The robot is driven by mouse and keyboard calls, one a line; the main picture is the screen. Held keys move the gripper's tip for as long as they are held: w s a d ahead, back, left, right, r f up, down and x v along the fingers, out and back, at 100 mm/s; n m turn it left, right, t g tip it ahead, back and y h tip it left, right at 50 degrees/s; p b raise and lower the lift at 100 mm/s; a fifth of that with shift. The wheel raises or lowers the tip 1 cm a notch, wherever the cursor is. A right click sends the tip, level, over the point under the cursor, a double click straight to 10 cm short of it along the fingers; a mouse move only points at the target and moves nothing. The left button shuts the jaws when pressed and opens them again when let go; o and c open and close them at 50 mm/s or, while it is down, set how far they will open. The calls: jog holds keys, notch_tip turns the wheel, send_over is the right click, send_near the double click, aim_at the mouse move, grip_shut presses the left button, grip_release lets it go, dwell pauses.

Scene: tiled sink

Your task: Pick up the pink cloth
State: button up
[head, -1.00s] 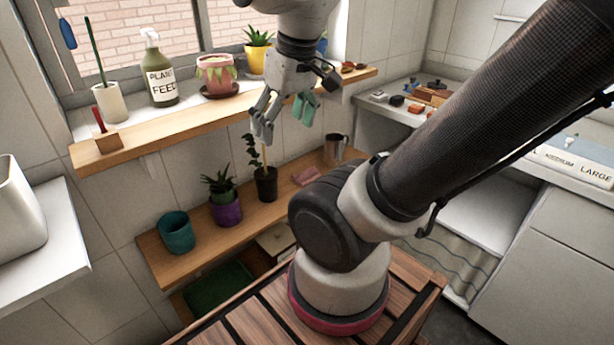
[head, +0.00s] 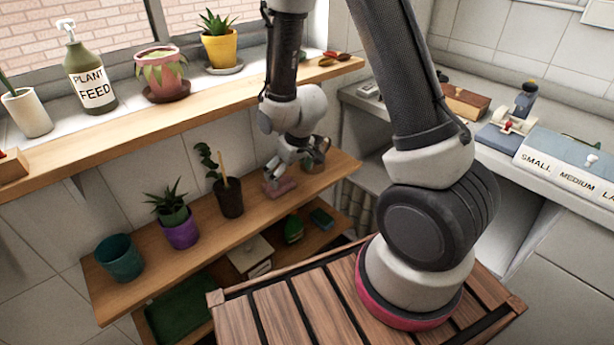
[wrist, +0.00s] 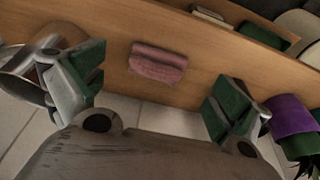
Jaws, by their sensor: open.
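The pink cloth (head: 281,187) lies folded on the middle wooden shelf, right of the dark pot with a staked plant. In the wrist view the cloth (wrist: 158,63) shows as a small pink roll on the shelf, between my two fingers and beyond their tips. My gripper (head: 279,170) is just above the cloth in the head view and hides part of the area behind it. In the wrist view my gripper (wrist: 155,92) is wide open and empty, with green pads on both fingers. I see no contact with the cloth.
On the same shelf (head: 205,240) stand a teal pot (head: 119,258), a purple pot (head: 180,230), the dark pot (head: 229,197) and a metal mug (head: 314,163) close to my gripper. The sill shelf (head: 190,106) with more pots is above. A lower shelf holds several items.

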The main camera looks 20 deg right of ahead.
jog(key=shift+t, duration=0.5)
jog(key=w+f, duration=0.1)
jog(key=f, duration=0.1)
jog(key=w+a+f, duration=0.1)
jog(key=w+f, duration=0.3)
jog(key=shift+a+f, duration=0.2)
jog(key=shift+a, duration=0.15)
jog(key=c, duration=0.5)
jog(key=shift+c, duration=0.2)
